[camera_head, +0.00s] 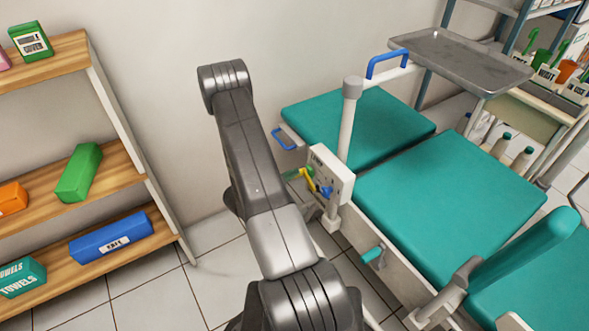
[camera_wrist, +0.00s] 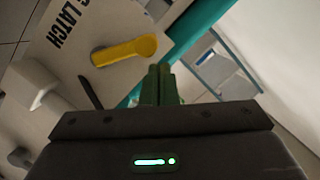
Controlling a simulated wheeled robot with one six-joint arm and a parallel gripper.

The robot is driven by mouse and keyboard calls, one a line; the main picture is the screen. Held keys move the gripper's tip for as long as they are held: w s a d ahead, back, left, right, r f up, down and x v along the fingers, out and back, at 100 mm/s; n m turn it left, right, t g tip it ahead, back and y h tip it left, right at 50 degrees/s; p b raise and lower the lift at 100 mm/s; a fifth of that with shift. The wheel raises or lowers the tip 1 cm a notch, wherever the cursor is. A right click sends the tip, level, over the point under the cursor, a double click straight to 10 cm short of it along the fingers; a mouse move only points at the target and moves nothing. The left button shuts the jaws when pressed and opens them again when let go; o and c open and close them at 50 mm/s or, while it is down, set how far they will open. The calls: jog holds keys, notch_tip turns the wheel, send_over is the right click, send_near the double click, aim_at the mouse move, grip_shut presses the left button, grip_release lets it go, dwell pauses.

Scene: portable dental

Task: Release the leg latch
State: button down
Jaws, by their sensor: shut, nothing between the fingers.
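The latch panel is a white plate on the side of the teal dental chair (camera_head: 330,165); the wrist view shows it close, with black lettering ending in "LATCH" (camera_wrist: 85,22). A yellow lever (camera_wrist: 125,50) is on the panel; it also shows in the head view (camera_head: 307,180). My gripper (camera_wrist: 160,72) has green fingers, pressed together and empty. In the wrist view its tips are just right of and below the yellow lever's round end. I cannot tell whether they touch it.
A blue knob (camera_head: 326,192) is beside the yellow lever. A white post (camera_head: 350,125) rises behind the panel, with a metal tray (camera_head: 460,60) beyond. A teal-gripped crank (camera_head: 372,254) sticks out below. Wooden shelves (camera_head: 115,180) stand left; floor between is clear.

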jog(key=shift+w+a+f, duration=0.2)
jog(key=shift+w+f, duration=0.05)
jog(key=shift+w, duration=0.05)
jog(key=shift+f, duration=0.1)
dwell(0.4)
jog(key=s+a+r+p, duration=0.4)
jog(key=s+a+r, duration=0.2)
jog(key=s, duration=0.1)
jog(key=shift+s+a, duration=0.25)
jog(key=shift+a, duration=0.05)
dwell(0.4)
